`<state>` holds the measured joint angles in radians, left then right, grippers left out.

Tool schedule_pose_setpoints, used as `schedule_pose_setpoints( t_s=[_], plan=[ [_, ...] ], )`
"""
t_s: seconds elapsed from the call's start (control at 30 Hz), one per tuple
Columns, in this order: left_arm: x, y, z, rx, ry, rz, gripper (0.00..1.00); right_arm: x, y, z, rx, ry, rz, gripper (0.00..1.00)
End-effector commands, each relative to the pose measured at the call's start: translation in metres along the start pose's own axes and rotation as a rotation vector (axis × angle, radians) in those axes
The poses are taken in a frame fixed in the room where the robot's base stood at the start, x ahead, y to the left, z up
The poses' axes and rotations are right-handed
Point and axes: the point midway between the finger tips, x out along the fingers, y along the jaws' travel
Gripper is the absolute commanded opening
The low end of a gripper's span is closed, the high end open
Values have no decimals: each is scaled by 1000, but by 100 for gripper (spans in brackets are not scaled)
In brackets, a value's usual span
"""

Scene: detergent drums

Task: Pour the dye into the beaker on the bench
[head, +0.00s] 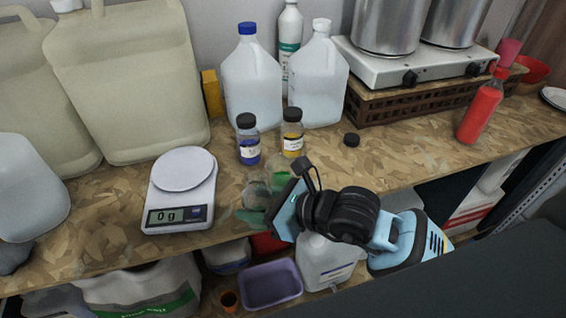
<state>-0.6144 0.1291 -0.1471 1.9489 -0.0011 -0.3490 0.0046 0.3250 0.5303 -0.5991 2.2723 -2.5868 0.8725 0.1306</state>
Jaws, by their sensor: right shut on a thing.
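My right gripper (284,190) is above the front of the bench, its jaws partly hidden by its own body. It is shut on a small clear bottle with green dye (283,172), of which only a part shows behind the gripper. A clear glass beaker (256,193) stands just left of the gripper, with green tint beside it on the bench. I cannot tell whether the bottle's mouth is over the beaker or whether dye is flowing. A loose black cap (351,139) lies on the bench to the right. My left gripper is not in view.
A scale reading 0 g (181,190) stands left of the beaker. Black-capped bottles of blue liquid (248,140) and yellow liquid (292,132) stand close behind. Large jugs, a hot plate (414,62) and a red bottle (481,107) line the back. A purple tub (270,285) is below.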

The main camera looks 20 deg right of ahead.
Motion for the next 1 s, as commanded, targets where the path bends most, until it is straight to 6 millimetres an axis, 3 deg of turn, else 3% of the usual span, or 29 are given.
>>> schedule_pose_setpoints(
  t_s=[1.0],
  plan=[
    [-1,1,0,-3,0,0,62,0,1,0,-49,1,-21,19]
  ],
)
